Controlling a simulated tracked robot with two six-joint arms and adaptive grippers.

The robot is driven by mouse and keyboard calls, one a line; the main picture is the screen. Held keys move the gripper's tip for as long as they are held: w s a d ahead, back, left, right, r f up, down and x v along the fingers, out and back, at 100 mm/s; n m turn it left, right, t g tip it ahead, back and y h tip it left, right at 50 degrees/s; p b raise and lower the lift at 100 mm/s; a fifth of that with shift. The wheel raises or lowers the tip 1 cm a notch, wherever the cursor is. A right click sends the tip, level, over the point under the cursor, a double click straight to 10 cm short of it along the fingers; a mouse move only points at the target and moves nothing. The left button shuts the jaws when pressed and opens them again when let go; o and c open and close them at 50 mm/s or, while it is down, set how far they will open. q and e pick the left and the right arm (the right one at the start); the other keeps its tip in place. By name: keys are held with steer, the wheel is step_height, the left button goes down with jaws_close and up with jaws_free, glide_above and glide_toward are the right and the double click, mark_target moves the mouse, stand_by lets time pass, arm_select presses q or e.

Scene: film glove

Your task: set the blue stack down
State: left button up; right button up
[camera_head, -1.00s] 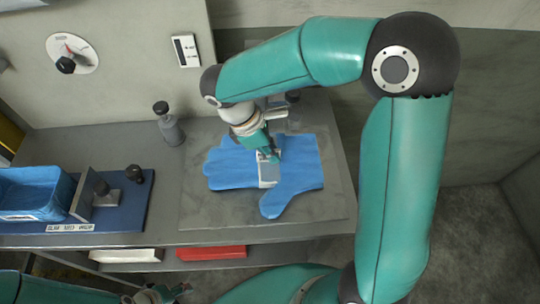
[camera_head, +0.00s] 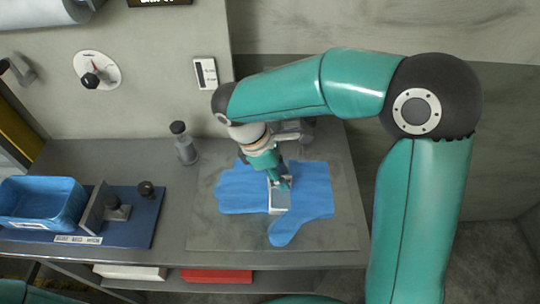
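A flat blue glove-shaped piece, which looks like the blue stack (camera_head: 238,191), lies over a grey mat (camera_head: 215,236) on the bench. Whether it rests fully on the mat is unclear. My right gripper (camera_head: 280,184) points down at its middle, at a small pale block (camera_head: 279,200) on or just above the blue surface. The fingertips are small and partly hidden by the wrist, so I cannot tell whether they close on the block or the blue piece. My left gripper is out of view.
A blue bin (camera_head: 42,200) stands on a blue board (camera_head: 130,232) at the left, with an upright plate and dark knobs. A dark-capped bottle (camera_head: 184,145) stands behind the mat. Red (camera_head: 215,276) and white (camera_head: 130,272) items lie below the bench's front edge.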

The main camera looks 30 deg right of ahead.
mark_target(264, 188)
steer(key=v, duration=1)
